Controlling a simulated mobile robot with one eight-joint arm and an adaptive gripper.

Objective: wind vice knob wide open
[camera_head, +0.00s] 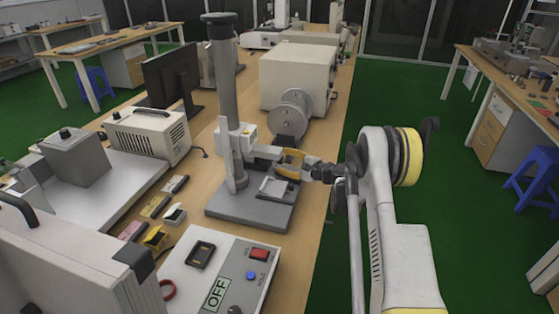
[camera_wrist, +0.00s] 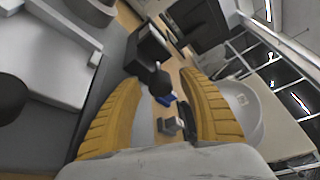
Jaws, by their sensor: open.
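A grey test stand (camera_head: 224,90) with a tall column and a flat base (camera_head: 232,208) stands on the wooden bench. A small metal fixture (camera_head: 273,187) sits on the base's right side. My gripper (camera_head: 287,163) has yellow fingers and reaches in from the right, beside the stand's arm and above the base. In the wrist view the ribbed fingers (camera_wrist: 160,80) are spread apart. A dark rounded knob-like part (camera_wrist: 158,83), joined to a black block (camera_wrist: 149,50), shows between the fingertips. I cannot tell whether it is the vice knob or whether a finger touches it.
A spool machine (camera_head: 294,112) and a white box (camera_head: 297,77) stand behind the stand. A control box (camera_head: 222,278) with a red switch is in front. Small blocks (camera_head: 155,207) lie left of the base.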

